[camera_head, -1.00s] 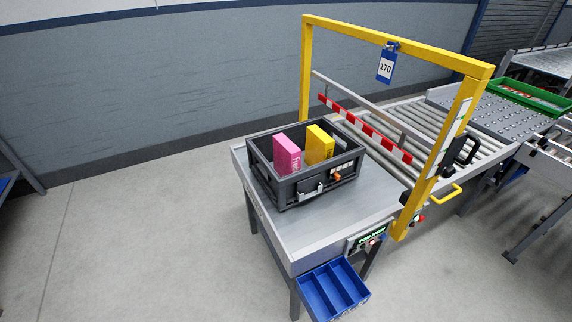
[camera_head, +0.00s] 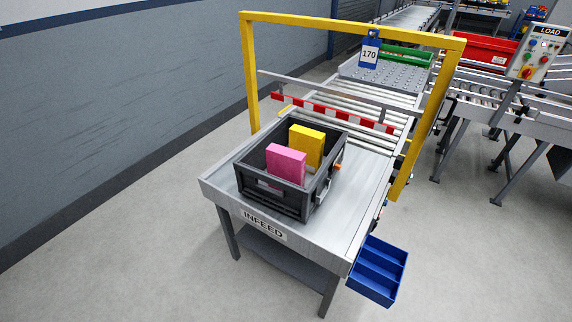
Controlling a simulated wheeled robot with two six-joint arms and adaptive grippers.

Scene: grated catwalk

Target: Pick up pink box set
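A pink box (camera_head: 286,164) stands upright in a dark grey crate (camera_head: 272,203), toward its near side. A yellow box (camera_head: 307,145) stands upright behind it in the same crate. The crate rests on a grey metal table (camera_head: 336,225) labelled INFEED. Neither of my grippers is in view.
A yellow frame (camera_head: 349,29) with a red-and-white striped bar (camera_head: 333,112) spans the roller conveyor behind the crate. A blue divided bin (camera_head: 378,271) hangs at the table's right. A control panel (camera_head: 538,53) stands far right. The floor left of the table is clear.

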